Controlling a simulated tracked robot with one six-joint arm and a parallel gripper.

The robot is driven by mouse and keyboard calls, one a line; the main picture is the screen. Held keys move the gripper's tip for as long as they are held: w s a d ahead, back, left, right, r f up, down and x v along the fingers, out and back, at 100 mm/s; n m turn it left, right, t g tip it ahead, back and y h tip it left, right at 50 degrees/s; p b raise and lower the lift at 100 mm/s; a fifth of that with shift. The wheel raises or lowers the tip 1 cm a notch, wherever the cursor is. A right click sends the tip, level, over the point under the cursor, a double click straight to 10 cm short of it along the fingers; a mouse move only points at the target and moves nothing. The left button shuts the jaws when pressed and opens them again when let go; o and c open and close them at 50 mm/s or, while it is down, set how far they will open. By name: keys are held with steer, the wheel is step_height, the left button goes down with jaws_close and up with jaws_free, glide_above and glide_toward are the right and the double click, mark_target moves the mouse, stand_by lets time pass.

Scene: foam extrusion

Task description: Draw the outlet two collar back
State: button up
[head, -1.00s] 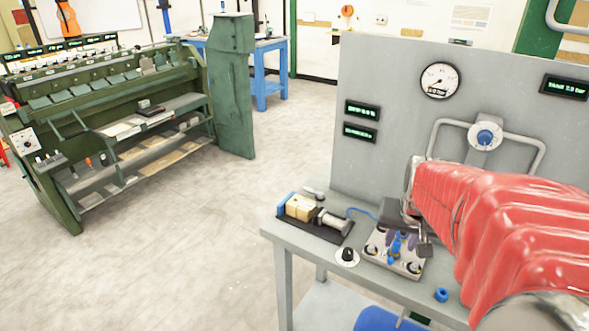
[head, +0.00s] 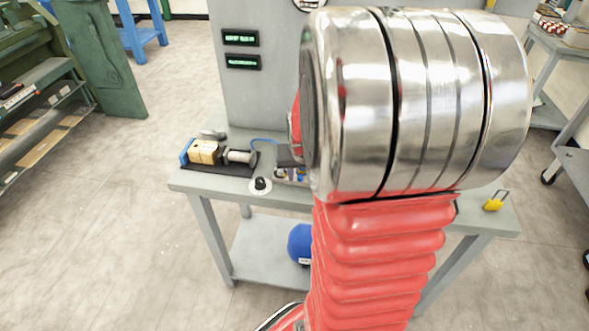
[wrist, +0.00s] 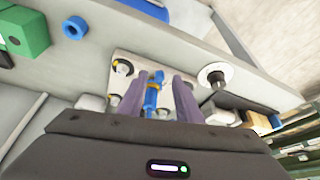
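Which fitting is outlet two is not readable here. In the head view my arm hides most of the manifold, and only its left edge (head: 283,175) shows.
A black knob on a white disc (head: 260,185) and a black tray with a tan block (head: 204,151) stand left of the manifold. A loose blue ring (wrist: 74,28) and green block (wrist: 24,34) lie on the bench. A yellow padlock (head: 494,203) sits at right.

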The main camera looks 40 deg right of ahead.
steer(key=shift+w+d+f, duration=0.15)
steer(key=shift+f, duration=0.3)
steer(key=shift+c, duration=0.4)
jaws_close()
